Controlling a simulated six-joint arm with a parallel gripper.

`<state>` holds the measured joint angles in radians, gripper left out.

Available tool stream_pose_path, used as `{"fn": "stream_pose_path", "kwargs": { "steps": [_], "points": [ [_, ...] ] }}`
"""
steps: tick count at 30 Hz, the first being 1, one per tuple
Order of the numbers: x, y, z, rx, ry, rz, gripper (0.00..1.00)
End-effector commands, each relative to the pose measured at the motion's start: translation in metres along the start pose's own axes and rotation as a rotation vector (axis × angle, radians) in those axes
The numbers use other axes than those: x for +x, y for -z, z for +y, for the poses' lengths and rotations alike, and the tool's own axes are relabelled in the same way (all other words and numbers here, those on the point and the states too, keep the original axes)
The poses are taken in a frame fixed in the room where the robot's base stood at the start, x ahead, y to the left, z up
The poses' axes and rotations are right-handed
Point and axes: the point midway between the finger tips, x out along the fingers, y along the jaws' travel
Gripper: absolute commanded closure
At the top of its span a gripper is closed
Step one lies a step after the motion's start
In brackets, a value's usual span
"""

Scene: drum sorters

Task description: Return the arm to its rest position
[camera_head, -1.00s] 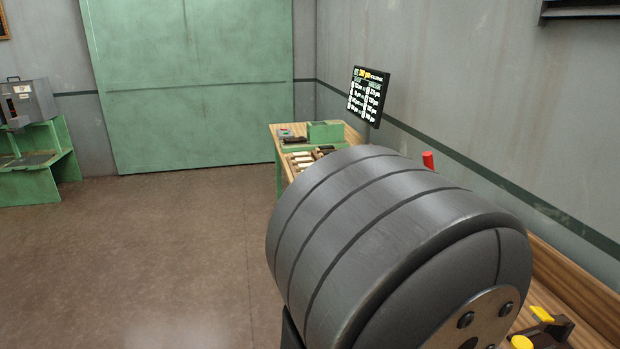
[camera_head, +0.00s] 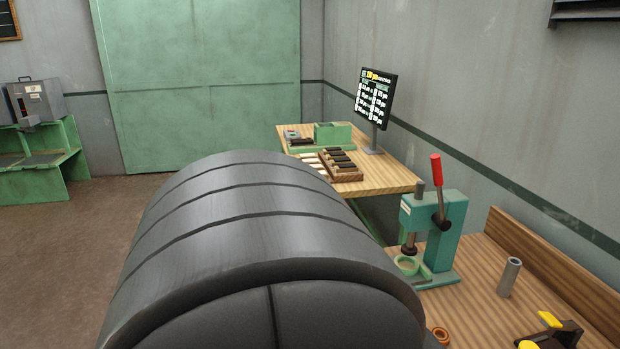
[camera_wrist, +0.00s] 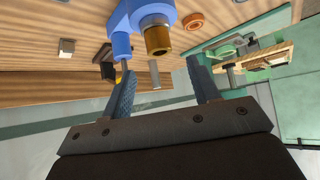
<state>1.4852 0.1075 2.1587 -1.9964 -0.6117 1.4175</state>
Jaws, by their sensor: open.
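My gripper (camera_wrist: 164,92) shows in the wrist view with its two blue ridged fingers spread apart. It is open, and I see nothing held between the fingers. A blue part with a brass-coloured cylinder (camera_wrist: 157,36) appears beyond the fingers, above the gap in the picture. In the head view a large dark grey rounded link of my own arm fills the lower middle and hides part of the floor and benches. My gripper does not show in the head view.
A green press with a red lever (camera_head: 441,230) stands on the right wooden bench (camera_head: 475,275), with a grey tube (camera_head: 509,277) beside it. A farther table (camera_head: 385,172) holds a tray of dark pieces (camera_head: 341,164) and a screen (camera_head: 371,97). Open floor (camera_head: 95,240) lies left.

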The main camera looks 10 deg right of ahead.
Motion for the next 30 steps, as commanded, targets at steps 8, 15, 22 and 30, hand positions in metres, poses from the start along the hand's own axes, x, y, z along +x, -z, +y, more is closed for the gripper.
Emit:
{"fn": "stream_pose_path", "kwargs": {
  "steps": [8,15,22,30],
  "points": [
    [-0.039,0.001,0.001,-0.002,-0.004,0.003,0.45],
    [-0.074,0.001,0.001,-0.001,-0.005,0.003,0.45],
    [-0.104,0.0,0.0,0.002,-0.001,-0.001,0.45],
    [-0.057,0.0,-0.001,0.0,0.005,-0.003,0.45]
  ]
}}
